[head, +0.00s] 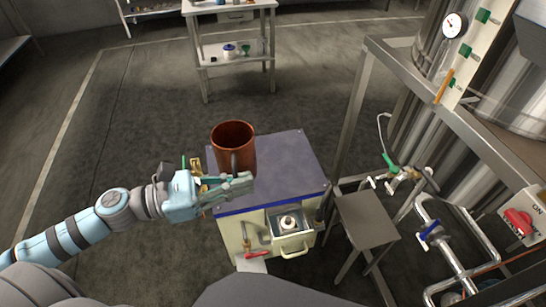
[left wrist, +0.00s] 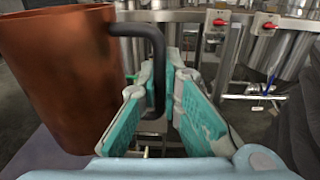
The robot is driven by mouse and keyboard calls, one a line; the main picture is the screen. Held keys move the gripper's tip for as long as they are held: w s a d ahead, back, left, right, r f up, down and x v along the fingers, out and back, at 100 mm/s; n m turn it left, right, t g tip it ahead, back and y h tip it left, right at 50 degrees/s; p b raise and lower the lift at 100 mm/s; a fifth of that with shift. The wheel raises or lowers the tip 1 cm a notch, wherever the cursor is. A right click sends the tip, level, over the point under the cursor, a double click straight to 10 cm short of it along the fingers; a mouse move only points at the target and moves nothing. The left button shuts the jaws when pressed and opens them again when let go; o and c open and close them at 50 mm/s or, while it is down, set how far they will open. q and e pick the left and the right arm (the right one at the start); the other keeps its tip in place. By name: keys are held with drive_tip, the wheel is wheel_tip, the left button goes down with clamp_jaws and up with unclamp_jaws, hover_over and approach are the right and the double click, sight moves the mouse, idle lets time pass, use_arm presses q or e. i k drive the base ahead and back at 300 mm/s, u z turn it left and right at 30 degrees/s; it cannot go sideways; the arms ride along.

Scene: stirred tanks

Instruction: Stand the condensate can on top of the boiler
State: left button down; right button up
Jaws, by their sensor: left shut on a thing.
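The condensate can (head: 232,138) is a copper-brown, open-topped cylinder with a dark grey handle, upright over the grey top of the cream boiler (head: 290,167). My left gripper (head: 238,184) is shut on the handle, on the near side of the can. In the left wrist view the can (left wrist: 55,75) fills the left side, and its handle comes down between the teal finger pads (left wrist: 163,105). The can's base is close to the boiler top, but I cannot tell whether it touches. My right gripper is not in view.
A small grey stool (head: 367,220) stands right of the boiler. A steel frame with tanks, pipes and valves (head: 430,232) fills the right side. A shelf table (head: 233,52) stands at the back. The boiler top's right part is bare.

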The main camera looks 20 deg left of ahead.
sight(268, 167)
drive_tip(key=k, duration=1.25)
drive_tip(key=z, duration=0.85)
drive_tip(key=i, duration=1.2)
drive_tip(key=u, duration=0.7)
drive_tip(key=i, duration=0.7)
